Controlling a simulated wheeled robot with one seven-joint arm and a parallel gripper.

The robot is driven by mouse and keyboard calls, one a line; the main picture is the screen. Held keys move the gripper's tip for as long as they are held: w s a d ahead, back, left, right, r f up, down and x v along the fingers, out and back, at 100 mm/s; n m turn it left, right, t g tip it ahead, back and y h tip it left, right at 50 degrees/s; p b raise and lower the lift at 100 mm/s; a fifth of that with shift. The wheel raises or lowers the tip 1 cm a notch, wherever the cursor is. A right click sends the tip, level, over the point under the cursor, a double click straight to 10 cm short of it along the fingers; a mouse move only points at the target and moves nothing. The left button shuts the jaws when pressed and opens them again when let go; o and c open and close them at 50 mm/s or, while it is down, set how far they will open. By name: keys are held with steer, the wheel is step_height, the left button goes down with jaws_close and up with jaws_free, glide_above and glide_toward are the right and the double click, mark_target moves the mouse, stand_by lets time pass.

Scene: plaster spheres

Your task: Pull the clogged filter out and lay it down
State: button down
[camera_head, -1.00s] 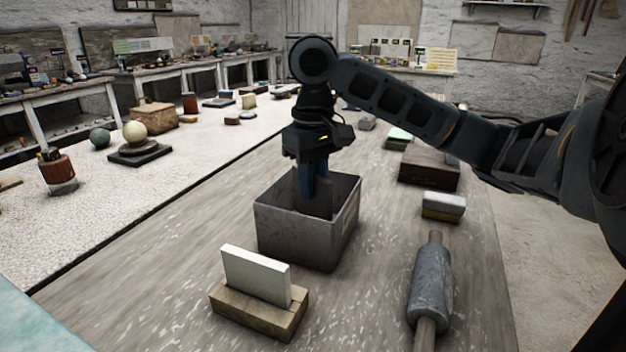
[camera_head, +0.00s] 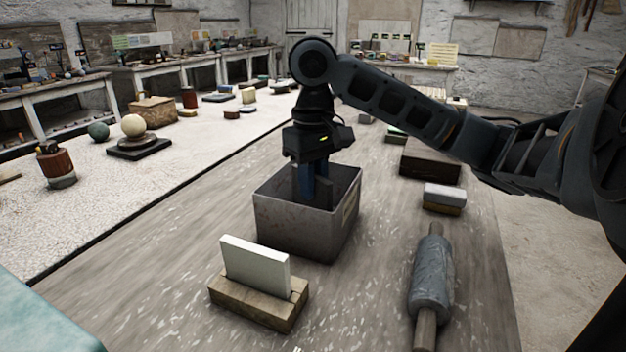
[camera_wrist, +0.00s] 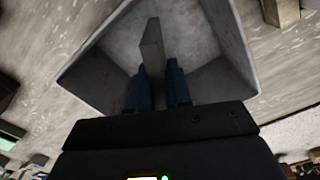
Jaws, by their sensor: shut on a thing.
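A grey metal box (camera_head: 290,229), open at the top, stands on the worktable. My gripper (camera_head: 313,186) points straight down into it, its blue fingers below the rim. In the wrist view, my gripper (camera_wrist: 156,88) is shut on a thin grey plate, the clogged filter (camera_wrist: 152,45), which stands on edge inside the box. The box's inner walls (camera_wrist: 95,38) show on both sides of it. In the head view the near wall hides the lower part of the filter and the fingertips. A clean white panel (camera_head: 255,265) stands upright in a slotted wooden block (camera_head: 255,304) in front of the box.
A grey roller (camera_head: 430,275) lies at the right front. A small white-topped block (camera_head: 444,195) and a dark box (camera_head: 430,164) stand behind it. The tabletop left of the metal box and between box and roller is bare.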

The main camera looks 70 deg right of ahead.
steer(key=shift+f+b, duration=0.45)
steer(key=shift+f, duration=0.4)
steer(key=c, duration=1)
jaws_free()
steer(key=shift+o, duration=0.2)
steer(key=shift+r+p, duration=2.05)
steer(key=shift+p, duration=0.35)
